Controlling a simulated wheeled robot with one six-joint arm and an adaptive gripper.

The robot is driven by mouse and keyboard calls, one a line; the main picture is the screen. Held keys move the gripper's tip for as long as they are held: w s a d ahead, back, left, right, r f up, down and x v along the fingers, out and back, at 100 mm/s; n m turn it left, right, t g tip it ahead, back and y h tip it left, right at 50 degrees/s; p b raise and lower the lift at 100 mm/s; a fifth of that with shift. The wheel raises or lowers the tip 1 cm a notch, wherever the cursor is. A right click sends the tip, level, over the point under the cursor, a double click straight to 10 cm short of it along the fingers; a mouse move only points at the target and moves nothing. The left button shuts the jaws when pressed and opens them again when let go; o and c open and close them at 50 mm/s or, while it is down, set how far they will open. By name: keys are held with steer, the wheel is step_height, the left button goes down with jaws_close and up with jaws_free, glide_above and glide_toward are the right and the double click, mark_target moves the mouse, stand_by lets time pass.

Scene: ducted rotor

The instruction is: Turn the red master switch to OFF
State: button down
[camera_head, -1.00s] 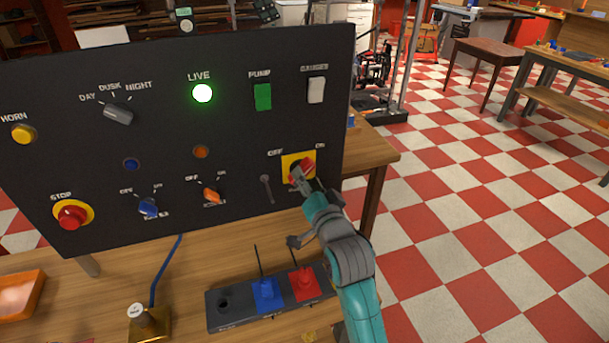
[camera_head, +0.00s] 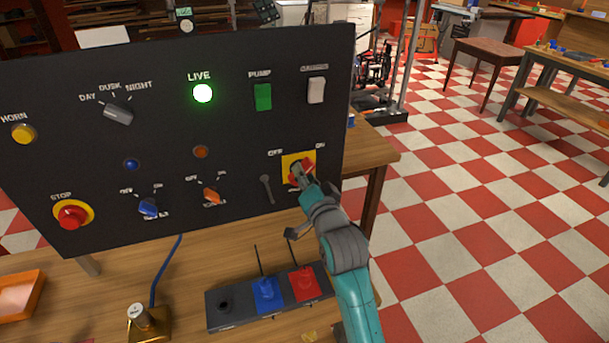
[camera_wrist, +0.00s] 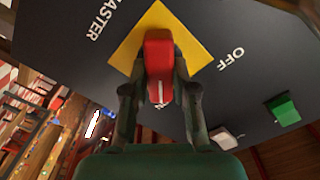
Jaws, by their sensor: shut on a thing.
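The red master switch (camera_head: 303,168) sits on a yellow plate (camera_head: 290,159) at the lower right of the black panel, between the OFF and ON labels. In the wrist view, the red handle (camera_wrist: 158,62) stands over its yellow plate (camera_wrist: 194,52), with a white mark near one end. My gripper (camera_head: 299,172) is at the switch, with its fingers partly covering it. The wrist view shows my gripper (camera_wrist: 159,75) shut on the red handle, one finger on each side. The green LIVE lamp (camera_head: 202,93) is lit.
The panel (camera_head: 230,140) also bears a red STOP button (camera_head: 71,215), blue and orange knobs, and a green PUMP switch (camera_head: 263,97). A box with blue and red padlock-like pieces (camera_head: 268,293) stands on the bench below. Open floor lies right.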

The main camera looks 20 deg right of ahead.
steer(key=shift+n, duration=0.3)
steer(key=shift+a+n, duration=0.2)
steer(key=shift+n, duration=8.4)
steer(key=shift+f, duration=0.1)
steer(key=c, duration=0.9)
jaws_free()
